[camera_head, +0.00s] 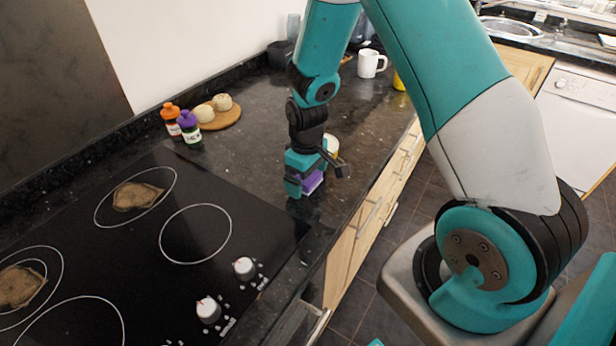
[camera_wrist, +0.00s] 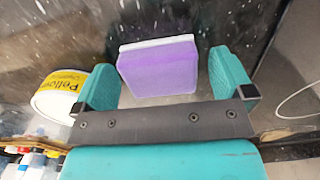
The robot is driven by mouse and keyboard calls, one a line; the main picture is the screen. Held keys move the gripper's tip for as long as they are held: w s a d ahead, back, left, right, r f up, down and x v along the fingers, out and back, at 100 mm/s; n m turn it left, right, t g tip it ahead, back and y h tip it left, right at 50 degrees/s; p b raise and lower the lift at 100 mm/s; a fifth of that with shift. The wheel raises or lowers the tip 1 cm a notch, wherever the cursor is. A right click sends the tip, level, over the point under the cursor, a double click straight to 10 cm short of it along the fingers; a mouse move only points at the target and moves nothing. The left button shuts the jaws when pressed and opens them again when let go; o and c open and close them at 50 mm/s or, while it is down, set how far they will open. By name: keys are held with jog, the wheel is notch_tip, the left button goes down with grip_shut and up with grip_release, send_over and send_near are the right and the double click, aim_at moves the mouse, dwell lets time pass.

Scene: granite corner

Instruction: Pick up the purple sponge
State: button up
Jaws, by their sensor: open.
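The purple sponge (camera_wrist: 160,68) has a pale layer along one edge. It rests on the dark granite counter and shows between the two teal fingers of my gripper (camera_wrist: 168,84) in the wrist view. Gaps show between the sponge and both fingers. In the head view my gripper (camera_head: 308,184) is low over the counter, to the right of the hob, and the sponge (camera_head: 313,181) is partly hidden by it.
A yellow-and-white labelled container (camera_wrist: 62,96) stands close beside the left finger in the wrist view. The black hob (camera_head: 150,240) with two knobs lies left. Two small bottles (camera_head: 188,128), a round board (camera_head: 222,120) and a white mug (camera_head: 371,63) stand farther back. The counter's front edge is close.

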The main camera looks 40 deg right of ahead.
jog(key=c, duration=1)
jog(key=shift+r, duration=0.1)
notch_tip(320, 180, up, 20)
jog(key=b, duration=0.2)
